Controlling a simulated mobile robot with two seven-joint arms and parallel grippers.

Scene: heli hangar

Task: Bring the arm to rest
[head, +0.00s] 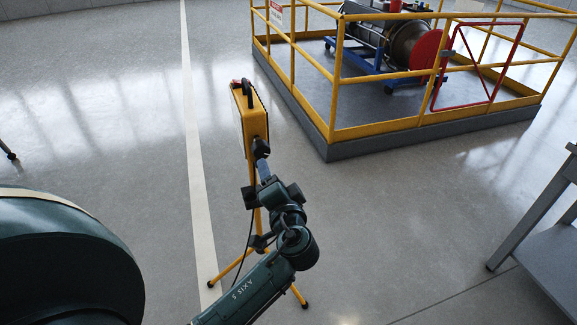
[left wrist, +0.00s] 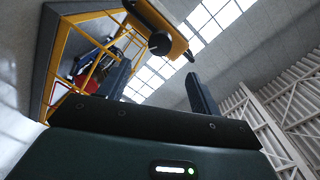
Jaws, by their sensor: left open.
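My left arm (head: 262,285) reaches in from the bottom of the head view. Its gripper (head: 264,174) is close to the yellow tripod unit (head: 246,118) and overlaps its lower end in the picture. Whether they touch cannot be told. In the left wrist view the two dark fingers of my left gripper (left wrist: 160,82) stand wide apart with nothing between them. The yellow unit (left wrist: 160,28) with its black knob shows beyond the fingertips there. My right gripper is in neither view.
A yellow-railed platform (head: 375,132) with an engine (head: 385,38) on a blue stand is at the back right. A grey bench (head: 545,262) stands at the right edge. Tripod legs (head: 233,268) spread beside my arm. Grey floor between platform and bench is clear.

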